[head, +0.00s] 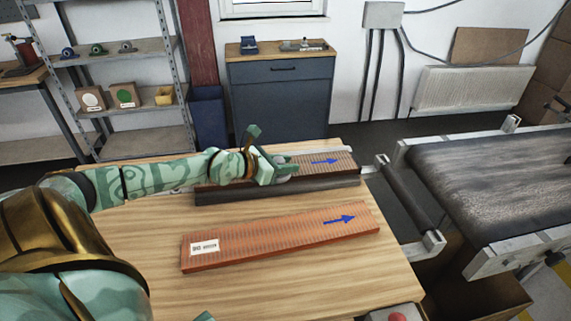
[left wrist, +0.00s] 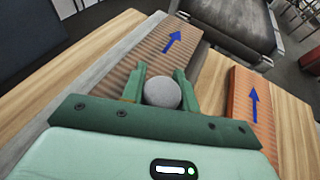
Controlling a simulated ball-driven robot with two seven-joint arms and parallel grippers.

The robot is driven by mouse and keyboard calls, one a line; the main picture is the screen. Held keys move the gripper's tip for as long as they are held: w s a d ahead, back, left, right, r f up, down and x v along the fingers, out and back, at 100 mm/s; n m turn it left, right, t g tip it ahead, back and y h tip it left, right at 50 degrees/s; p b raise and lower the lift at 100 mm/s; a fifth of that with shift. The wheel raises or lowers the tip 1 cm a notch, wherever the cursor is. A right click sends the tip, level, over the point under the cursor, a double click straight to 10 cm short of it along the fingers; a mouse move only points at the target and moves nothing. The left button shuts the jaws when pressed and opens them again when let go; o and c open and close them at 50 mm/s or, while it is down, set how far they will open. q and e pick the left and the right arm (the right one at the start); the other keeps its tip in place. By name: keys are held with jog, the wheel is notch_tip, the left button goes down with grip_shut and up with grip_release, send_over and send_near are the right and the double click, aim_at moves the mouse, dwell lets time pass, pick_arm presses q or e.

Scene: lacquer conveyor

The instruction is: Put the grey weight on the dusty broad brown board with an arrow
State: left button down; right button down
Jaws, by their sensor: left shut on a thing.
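My left gripper (head: 279,170) is shut on the grey weight (left wrist: 162,93), a round-topped piece between its fingers. The broad brown board (head: 325,162) lies at the back of the wooden table, ribbed and dull, with a blue arrow pointing right. It also shows in the left wrist view (left wrist: 160,52), beyond the fingers. The gripper and weight are over this board's middle to left part; I cannot tell whether the weight touches it. The gripper hides part of the board.
An orange-red board (head: 280,236) with a white label and a blue arrow lies nearer on the table (head: 330,285). A dark bar (head: 285,192) runs along the brown board's front edge. A conveyor (head: 490,180) stands at the right.

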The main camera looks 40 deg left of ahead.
pick_arm(q)
jog(key=c, duration=1.1)
grip_release()
jog(key=shift+f, duration=0.1)
jog(key=shift+o, duration=0.2)
jog(key=shift+s+r, duration=0.2)
jog(key=shift+r, duration=0.1)
jog(key=p+v, duration=0.6)
jog(key=v, duration=0.4)
jog(key=shift+s+a+r, duration=0.15)
jog(key=shift+s+r, duration=0.05)
jog(key=shift+s, duration=0.05)
jog(key=shift+s+a, duration=0.1)
jog(key=shift+s, duration=0.35)
